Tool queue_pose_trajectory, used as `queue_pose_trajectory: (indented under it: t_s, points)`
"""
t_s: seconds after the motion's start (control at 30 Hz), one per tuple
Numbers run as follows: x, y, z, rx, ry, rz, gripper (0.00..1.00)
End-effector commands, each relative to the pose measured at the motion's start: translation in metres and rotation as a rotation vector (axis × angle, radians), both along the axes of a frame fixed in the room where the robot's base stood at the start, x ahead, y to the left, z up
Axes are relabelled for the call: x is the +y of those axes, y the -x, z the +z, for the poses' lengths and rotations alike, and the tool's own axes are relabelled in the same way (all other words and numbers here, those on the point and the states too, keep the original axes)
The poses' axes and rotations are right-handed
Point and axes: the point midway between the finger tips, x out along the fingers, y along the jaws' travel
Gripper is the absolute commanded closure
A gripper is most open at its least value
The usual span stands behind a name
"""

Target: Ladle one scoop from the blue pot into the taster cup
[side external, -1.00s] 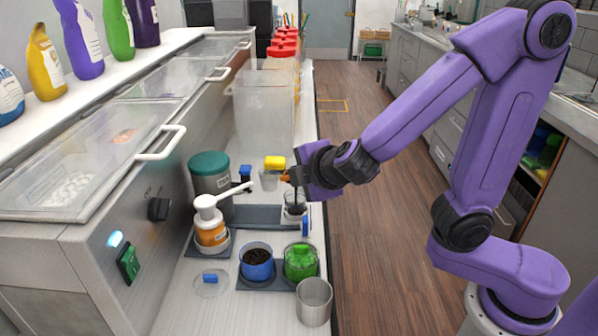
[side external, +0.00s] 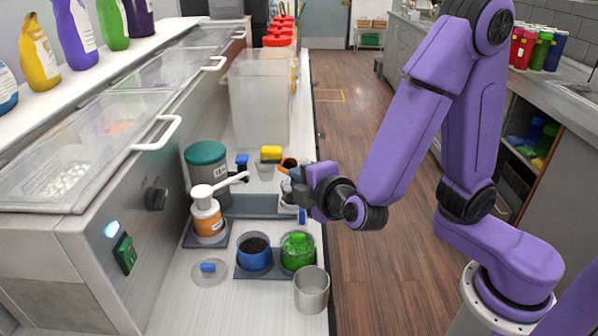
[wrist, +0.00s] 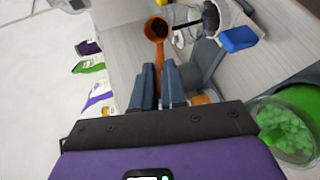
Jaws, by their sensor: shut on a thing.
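The blue pot (side external: 254,259) holds dark grains and stands near the front of the counter. My gripper (side external: 302,190) is shut on the handle of an orange ladle (side external: 288,163), above the grey platform. The ladle's round bowl (wrist: 155,28) lies beyond my fingers in the wrist view, with a dark inside; I cannot tell how much it holds. A clear cup (side external: 289,199), which looks like the taster cup, is on the platform, partly hidden by my gripper. In the wrist view a cup with dark contents (wrist: 213,18) shows to the right of the ladle.
A green pot (side external: 297,257) stands beside the blue pot, with a metal cup (side external: 311,291) in front. An orange pump bottle (side external: 208,219), a teal-lidded canister (side external: 207,154) and a large clear bin (side external: 258,110) stand to the left and behind. A clear lid (side external: 209,272) lies at front left.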

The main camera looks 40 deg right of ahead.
Motion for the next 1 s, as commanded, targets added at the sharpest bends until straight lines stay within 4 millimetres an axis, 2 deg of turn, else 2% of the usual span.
queue_pose_trajectory:
  t_s: [0.4, 1.0]
  points:
    - [0.002, 0.007, -0.017, -0.144, 0.051, -0.001, 1.00]
    - [0.003, 0.007, -0.018, -0.166, 0.054, 0.000, 1.00]
